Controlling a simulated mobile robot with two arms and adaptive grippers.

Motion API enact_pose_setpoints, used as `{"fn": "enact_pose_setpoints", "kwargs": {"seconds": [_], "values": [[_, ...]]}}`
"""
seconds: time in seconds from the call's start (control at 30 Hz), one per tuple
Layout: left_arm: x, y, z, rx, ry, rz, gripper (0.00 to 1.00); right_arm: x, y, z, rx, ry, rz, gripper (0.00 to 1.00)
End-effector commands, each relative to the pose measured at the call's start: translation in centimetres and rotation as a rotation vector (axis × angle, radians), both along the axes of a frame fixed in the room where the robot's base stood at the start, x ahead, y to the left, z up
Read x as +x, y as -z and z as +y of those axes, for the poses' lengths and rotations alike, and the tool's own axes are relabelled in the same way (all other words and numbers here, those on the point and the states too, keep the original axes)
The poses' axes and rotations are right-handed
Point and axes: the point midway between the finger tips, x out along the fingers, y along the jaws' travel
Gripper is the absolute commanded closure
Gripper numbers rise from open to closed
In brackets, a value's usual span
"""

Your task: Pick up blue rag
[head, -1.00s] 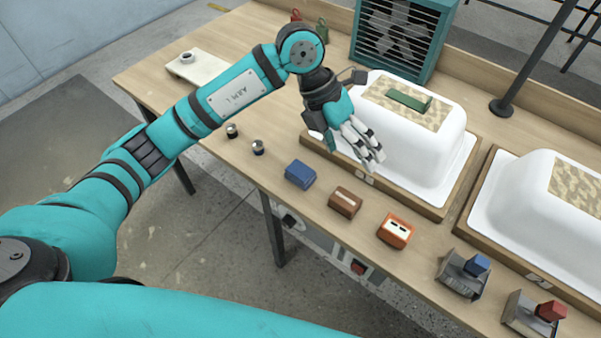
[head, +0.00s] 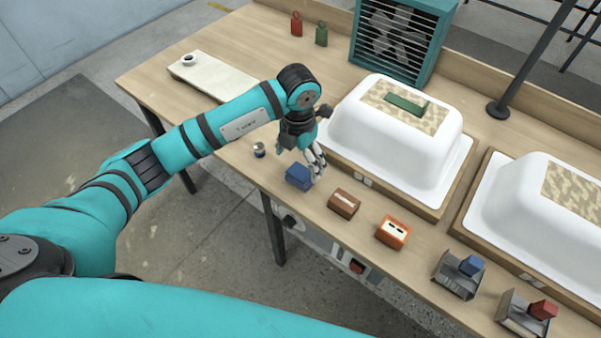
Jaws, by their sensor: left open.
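The blue rag (head: 298,177) is a small folded block lying on the wooden table (head: 235,158) near its front edge. My left gripper (head: 317,169) is open and points down just at the rag's right side. Its fingers overlap the rag's right edge in the picture. I cannot tell whether they touch it. My right gripper is not in view.
A brown block (head: 344,203) and an orange block (head: 393,232) lie to the right along the front edge. White tub shells (head: 395,150) (head: 530,205) stand behind. A small jar (head: 259,150) is to the left. A teal fan (head: 402,40) stands at the back.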

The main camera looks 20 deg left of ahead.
Motion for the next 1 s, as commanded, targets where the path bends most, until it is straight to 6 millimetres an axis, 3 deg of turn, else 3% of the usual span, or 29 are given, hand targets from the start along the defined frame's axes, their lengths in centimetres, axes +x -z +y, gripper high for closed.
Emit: {"fn": "enact_pose_setpoints", "kwargs": {"seconds": [0.17,0.4,0.7,1.0], "values": [[-0.1,1.3,-0.2,-0.001,-0.001,0.004,0.08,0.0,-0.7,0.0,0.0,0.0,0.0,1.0],[0.0,4.7,-0.4,0.0,-0.002,0.002,0.08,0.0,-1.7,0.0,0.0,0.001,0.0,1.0],[0.0,5.5,-0.4,0.0,0.0,0.0,0.08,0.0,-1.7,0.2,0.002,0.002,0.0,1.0],[0.0,5.4,-0.4,0.0,0.0,0.0,0.44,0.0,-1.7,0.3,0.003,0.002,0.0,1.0]]}}
